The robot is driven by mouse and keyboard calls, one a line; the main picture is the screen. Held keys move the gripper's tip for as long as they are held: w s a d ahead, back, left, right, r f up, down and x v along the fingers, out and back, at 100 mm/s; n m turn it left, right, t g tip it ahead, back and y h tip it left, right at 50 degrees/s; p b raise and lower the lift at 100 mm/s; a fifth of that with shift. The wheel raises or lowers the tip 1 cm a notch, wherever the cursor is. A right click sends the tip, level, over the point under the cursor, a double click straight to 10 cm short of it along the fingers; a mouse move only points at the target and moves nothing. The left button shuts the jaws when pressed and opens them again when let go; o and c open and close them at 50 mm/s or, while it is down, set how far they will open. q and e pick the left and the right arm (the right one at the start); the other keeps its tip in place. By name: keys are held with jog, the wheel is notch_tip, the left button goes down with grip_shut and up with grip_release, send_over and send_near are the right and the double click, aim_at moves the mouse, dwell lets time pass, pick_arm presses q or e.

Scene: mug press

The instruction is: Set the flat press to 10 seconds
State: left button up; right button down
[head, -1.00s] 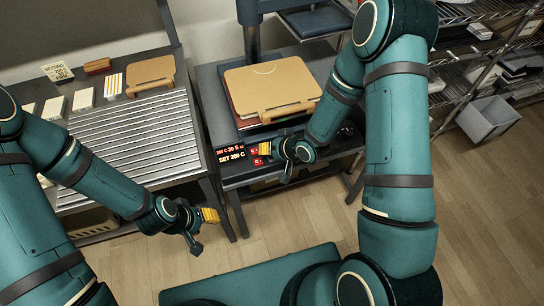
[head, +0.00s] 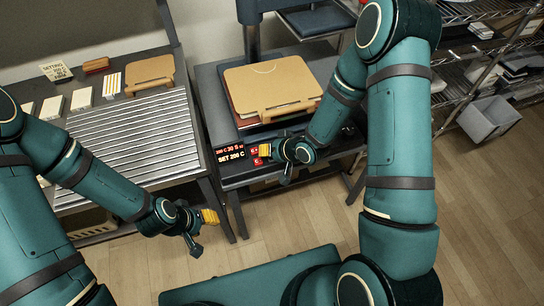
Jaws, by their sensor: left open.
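The flat press has a tan and brown plate stack (head: 272,88) on its bed. Its small black control panel (head: 231,154) at the front left shows a red line that seems to read 200 C 30 S and a white line SET 200 C. Red buttons (head: 256,161) sit at the panel's right side. My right gripper (head: 273,165) is just right of these buttons, its yellow-tipped finger close to the upper one; I cannot tell whether it touches. Its fingers look spread. My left gripper (head: 204,232) is open and empty, low over the floor in front of the slatted table.
A slatted metal table (head: 130,140) stands at the left with small boxes (head: 82,99), a tan pad (head: 150,75) and a sign (head: 57,71). Wire shelves and a grey bin (head: 489,119) are at the right. Wooden floor between is clear.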

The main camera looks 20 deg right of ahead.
jog(key=shift+f+b, duration=0.35)
jog(key=shift+f, duration=0.05)
jog(key=shift+r, duration=0.1)
dwell(0.5)
jog(key=shift+r+p, duration=0.6)
jog(key=shift+r, duration=0.25)
jog(key=shift+r+p, duration=1.75)
jog(key=shift+r, duration=0.8)
jog(key=shift+f, duration=0.1)
